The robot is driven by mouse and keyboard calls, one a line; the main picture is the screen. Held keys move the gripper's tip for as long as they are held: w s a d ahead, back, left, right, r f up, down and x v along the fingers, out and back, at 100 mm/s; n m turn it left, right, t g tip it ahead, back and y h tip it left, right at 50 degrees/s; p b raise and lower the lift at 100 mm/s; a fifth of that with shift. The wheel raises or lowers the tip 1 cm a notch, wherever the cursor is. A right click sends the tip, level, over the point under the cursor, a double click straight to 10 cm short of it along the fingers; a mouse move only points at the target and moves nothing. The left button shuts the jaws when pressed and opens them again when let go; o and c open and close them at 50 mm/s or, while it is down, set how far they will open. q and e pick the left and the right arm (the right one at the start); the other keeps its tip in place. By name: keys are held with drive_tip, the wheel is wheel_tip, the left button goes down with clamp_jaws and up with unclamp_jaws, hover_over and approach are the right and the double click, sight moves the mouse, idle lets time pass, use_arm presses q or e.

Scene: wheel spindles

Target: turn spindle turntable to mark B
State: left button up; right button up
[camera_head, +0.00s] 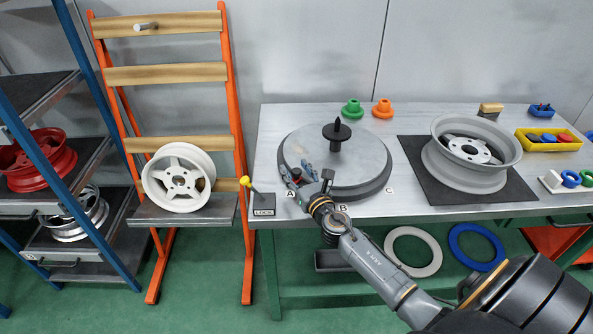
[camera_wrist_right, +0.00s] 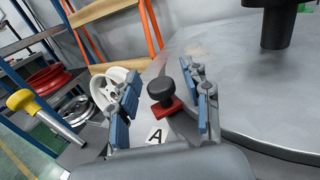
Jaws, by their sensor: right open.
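The grey spindle turntable (camera_head: 360,165) lies on the bench, with a dark upright spindle (camera_head: 336,140) at its centre. Mark A (camera_head: 290,195) is at its front left, mark B (camera_head: 342,208) at the front and mark C (camera_head: 389,191) at the front right. In the wrist view a black knob (camera_wrist_right: 161,88) on a red base (camera_wrist_right: 165,108) sits at the turntable's edge near mark A. My right gripper (camera_head: 297,172) is open, with its blue-padded fingers on either side of the knob. Gaps show between pads and knob. My left gripper is out of view.
A yellow-handled lever (camera_head: 246,184) stands on the LOCK plate (camera_head: 263,212) left of the turntable. A grey wheel rim (camera_head: 450,176) is on a black mat to the right. Green (camera_head: 352,108) and orange (camera_head: 382,107) parts stand behind. A white wheel (camera_head: 178,200) rests on an orange rack.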

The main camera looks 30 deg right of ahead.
clamp_jaws()
drive_tip(key=shift+s, duration=0.1)
idle(0.4)
